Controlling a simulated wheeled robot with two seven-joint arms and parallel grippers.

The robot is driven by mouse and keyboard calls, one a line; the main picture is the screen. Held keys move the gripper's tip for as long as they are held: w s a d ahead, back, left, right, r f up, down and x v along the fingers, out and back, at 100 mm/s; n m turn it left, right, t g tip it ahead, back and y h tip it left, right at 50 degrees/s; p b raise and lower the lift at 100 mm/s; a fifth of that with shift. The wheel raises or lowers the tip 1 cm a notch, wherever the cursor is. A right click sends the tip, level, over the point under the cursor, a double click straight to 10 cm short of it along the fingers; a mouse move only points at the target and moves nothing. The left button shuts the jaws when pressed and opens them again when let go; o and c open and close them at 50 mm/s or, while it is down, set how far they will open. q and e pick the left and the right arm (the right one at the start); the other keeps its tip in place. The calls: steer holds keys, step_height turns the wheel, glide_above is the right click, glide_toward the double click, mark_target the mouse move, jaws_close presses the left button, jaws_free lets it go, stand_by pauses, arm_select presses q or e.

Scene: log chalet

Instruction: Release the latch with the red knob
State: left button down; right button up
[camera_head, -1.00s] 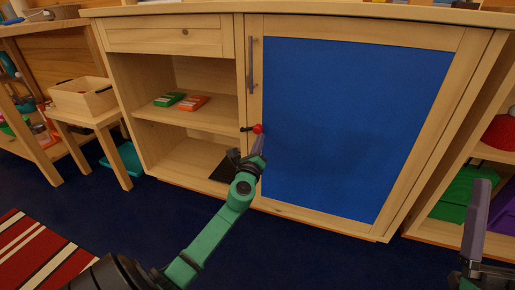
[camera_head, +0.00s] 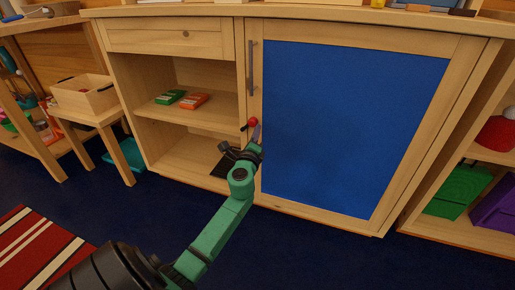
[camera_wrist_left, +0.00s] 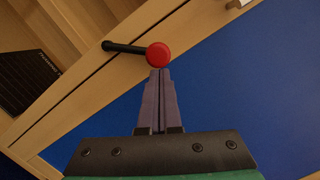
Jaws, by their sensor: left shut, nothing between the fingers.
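The latch is a short black lever with a round red knob (camera_head: 253,121) on its end, at the edge between the cabinet's open shelves and the blue-panelled door (camera_head: 350,120). In the head view the lever slants up towards the knob. The left wrist view shows the red knob (camera_wrist_left: 159,55) and the black lever (camera_wrist_left: 122,47) to its left. My left gripper (camera_head: 257,133) is shut and empty. Its fingertips (camera_wrist_left: 160,75) are right at the knob's underside and look to be touching it. The door looks closed. My right gripper is out of view.
A vertical metal handle (camera_head: 251,66) is on the door above the latch. Green and orange boxes (camera_head: 193,101) lie on the open shelf to the left. A small wooden table with a crate (camera_head: 85,97) stands further left.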

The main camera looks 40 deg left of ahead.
arm_select(q)
steer(key=shift+s+a+r+n+p, duration=0.1)
steer(key=shift+a+r+n+p, duration=0.3)
steer(key=shift+r+n+p, duration=0.45)
steer(key=s+a+r+n+g+h+p, duration=0.1)
steer(key=s+a+r+n+p, duration=0.1)
steer(key=a+n+p, duration=0.3)
steer(key=n+p, duration=0.4)
steer(key=p, duration=0.1)
steer(key=shift+a+r+g, duration=0.35)
steer(key=shift+r+g, duration=0.05)
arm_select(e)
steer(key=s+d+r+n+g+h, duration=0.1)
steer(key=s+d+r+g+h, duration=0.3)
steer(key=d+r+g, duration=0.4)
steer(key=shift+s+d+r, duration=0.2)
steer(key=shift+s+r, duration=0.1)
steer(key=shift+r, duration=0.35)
